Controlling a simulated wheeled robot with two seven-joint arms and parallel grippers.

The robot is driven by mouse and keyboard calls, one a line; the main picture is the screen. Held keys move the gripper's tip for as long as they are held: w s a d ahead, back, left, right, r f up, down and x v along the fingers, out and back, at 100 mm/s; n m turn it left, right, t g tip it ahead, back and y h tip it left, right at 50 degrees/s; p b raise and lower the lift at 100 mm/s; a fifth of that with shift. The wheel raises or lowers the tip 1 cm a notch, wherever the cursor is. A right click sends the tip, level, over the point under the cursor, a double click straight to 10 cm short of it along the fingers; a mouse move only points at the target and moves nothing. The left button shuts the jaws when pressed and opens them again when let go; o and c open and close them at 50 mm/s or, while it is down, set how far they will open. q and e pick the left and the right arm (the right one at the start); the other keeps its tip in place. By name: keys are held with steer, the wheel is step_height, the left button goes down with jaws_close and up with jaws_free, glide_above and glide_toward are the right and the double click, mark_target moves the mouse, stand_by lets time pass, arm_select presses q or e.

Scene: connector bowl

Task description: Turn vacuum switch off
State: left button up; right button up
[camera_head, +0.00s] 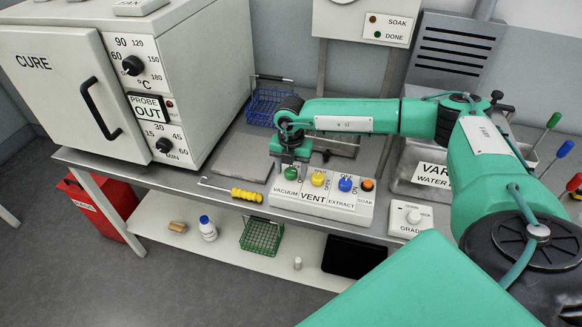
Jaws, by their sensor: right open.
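The control box (310,205) stands on the front of the bench. It has labels VACUUM, VENT and EXTRACT. The green vacuum knob (290,174) is at its left end, above the VACUUM label. A yellow knob (318,179) and a blue knob (346,184) stand to its right. My right gripper (289,164) points down at the green knob, with its fingers open. The fingers partly hide the knob and its markings, so I cannot tell its setting or whether they touch it. My left gripper is out of view.
The CURE oven (64,88) fills the left of the bench. A yellow-handled hook tool (246,194) lies left of the control box. A GRADE dial box (410,217) stands to its right.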

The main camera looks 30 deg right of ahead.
steer(key=c, duration=1)
steer(key=shift+o, duration=0.2)
